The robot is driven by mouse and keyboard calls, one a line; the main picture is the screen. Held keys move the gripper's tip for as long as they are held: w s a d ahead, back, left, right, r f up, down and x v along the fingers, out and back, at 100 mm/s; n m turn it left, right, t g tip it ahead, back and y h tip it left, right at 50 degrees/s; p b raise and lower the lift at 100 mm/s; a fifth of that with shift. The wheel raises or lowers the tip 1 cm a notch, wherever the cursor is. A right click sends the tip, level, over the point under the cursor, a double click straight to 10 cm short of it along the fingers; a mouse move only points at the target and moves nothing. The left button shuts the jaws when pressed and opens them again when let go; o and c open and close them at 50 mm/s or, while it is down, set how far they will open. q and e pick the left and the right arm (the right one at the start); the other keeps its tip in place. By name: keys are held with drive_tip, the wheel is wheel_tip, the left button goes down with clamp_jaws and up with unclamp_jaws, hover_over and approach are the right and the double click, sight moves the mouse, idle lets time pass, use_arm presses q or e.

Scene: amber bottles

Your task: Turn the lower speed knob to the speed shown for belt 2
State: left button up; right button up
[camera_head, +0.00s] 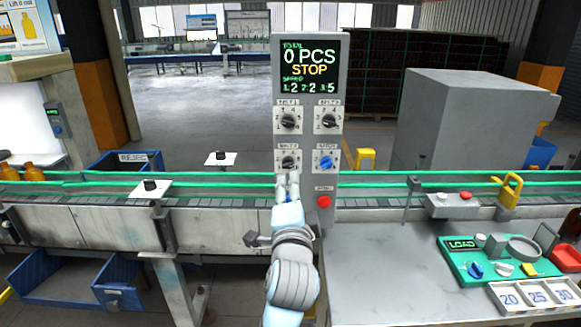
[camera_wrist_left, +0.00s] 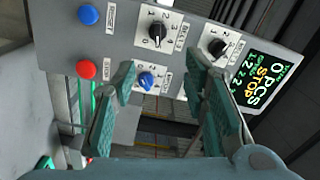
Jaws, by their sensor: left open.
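The lower speed knob (camera_head: 289,162) is black and sits at the left of the lower row on a grey control panel (camera_head: 307,186). It also shows in the left wrist view (camera_wrist_left: 157,33); I cannot tell its setting for sure. The panel's screen (camera_head: 310,68) reads 0 PCS, STOP, and a speed row that seems to give 2 for belt 2. My left gripper (camera_head: 287,183) is open and empty, with its fingertips just below the lower knob in the head view. In the left wrist view its fingers (camera_wrist_left: 160,75) stand apart, neither seen touching the knob. My right gripper is not in view.
Above are two black knobs, at left (camera_head: 289,121) and right (camera_head: 327,121). A blue knob (camera_head: 326,162) sits beside the lower one. A red button (camera_head: 323,201) and blue button (camera_wrist_left: 88,14) are below. A green-edged conveyor (camera_head: 220,185) runs behind; a green LOAD box (camera_head: 462,262) is right.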

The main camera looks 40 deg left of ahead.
sight(291, 166)
use_arm(q)
drive_tip(key=x, duration=1.1)
drive_tip(key=shift+a+f, duration=0.2)
drive_tip(key=shift+a, duration=0.05)
drive_tip(key=shift+w+a+r, duration=0.1)
drive_tip(key=shift+w+a, duration=0.05)
drive_tip(key=shift+w, duration=0.25)
drive_tip(key=shift+s, duration=0.1)
